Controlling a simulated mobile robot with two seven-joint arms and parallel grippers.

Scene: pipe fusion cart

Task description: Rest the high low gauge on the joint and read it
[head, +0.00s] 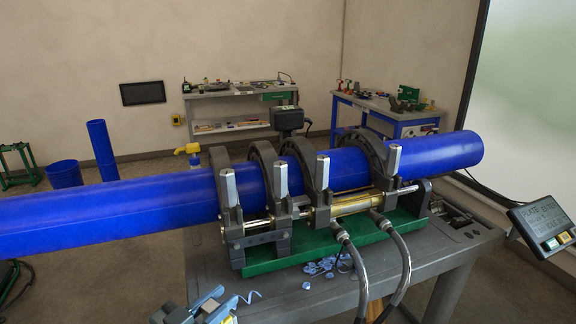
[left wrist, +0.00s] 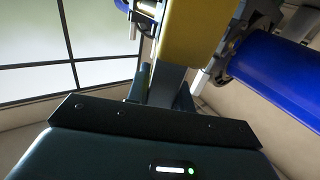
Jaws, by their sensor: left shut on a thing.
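The blue pipe (head: 120,208) runs across the head view through the dark clamp rings of the fusion machine (head: 263,180). I cannot make out the joint line clearly among the rings. My right gripper is out of view.
The machine's green base (head: 320,245) stands on a grey cart (head: 440,262), with blue shavings (head: 320,267) in front. Two hoses (head: 400,250) hang over the cart's front. A display unit (head: 545,222) is at right. A yellow-topped bottle (head: 190,149) stands behind the pipe.

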